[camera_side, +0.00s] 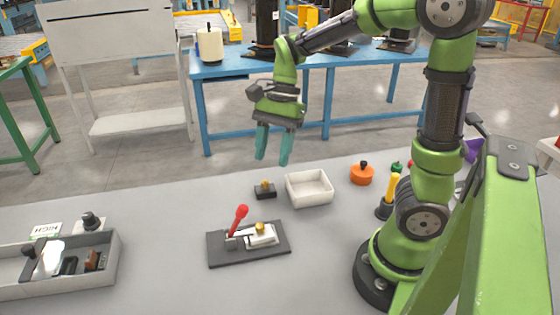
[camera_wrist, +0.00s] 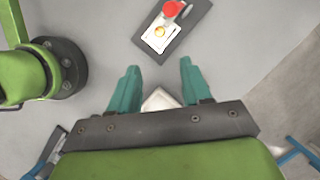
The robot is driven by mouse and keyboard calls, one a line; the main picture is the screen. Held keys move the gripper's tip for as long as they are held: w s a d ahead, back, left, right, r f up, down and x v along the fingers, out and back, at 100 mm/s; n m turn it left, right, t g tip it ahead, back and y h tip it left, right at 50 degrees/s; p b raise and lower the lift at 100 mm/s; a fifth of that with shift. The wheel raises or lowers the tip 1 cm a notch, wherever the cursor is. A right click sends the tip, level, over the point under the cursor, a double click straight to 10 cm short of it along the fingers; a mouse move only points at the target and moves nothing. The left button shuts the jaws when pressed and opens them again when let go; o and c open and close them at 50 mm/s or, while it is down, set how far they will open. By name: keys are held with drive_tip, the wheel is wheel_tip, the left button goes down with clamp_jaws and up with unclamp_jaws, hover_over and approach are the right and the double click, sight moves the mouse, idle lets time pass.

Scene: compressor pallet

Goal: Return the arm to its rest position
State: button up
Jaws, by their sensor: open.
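My gripper (camera_side: 272,146) hangs above the far part of the grey table (camera_side: 170,211), its two teal fingers pointing down. The fingers are apart with nothing between them. In the wrist view my gripper (camera_wrist: 156,88) is also open and empty. Below it a white bin (camera_side: 309,188) stands on the table and looks empty in the side view. In the wrist view my gripper partly hides the bin (camera_wrist: 161,99). A dark plate (camera_side: 218,250) with a red-knobbed lever (camera_side: 240,212) and a white block lies nearer the camera, apart from my gripper.
A small black block with a brass top (camera_side: 265,190) sits beside the bin. An orange round part (camera_side: 361,174) and a yellow-handled tool (camera_side: 392,187) stand near my base. A grey tray (camera_side: 112,262) with several parts is at left. The air around my gripper is clear.

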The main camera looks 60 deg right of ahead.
drive_tip(key=shift+d+r, duration=0.25)
drive_tip(key=shift+r, duration=0.35)
drive_tip(key=s+a+r+n+t+h, duration=0.2)
drive_tip(key=s+a+r+n+t, duration=0.2)
drive_tip(key=n, duration=0.9)
drive_tip(key=s+a+t, duration=0.1)
drive_tip(key=s+t, duration=0.1)
drive_tip(key=t, duration=0.1)
drive_tip(key=shift+s+r+t+h, duration=0.2)
drive_tip(key=shift+s+t+h, duration=0.1)
drive_tip(key=shift+s, duration=0.05)
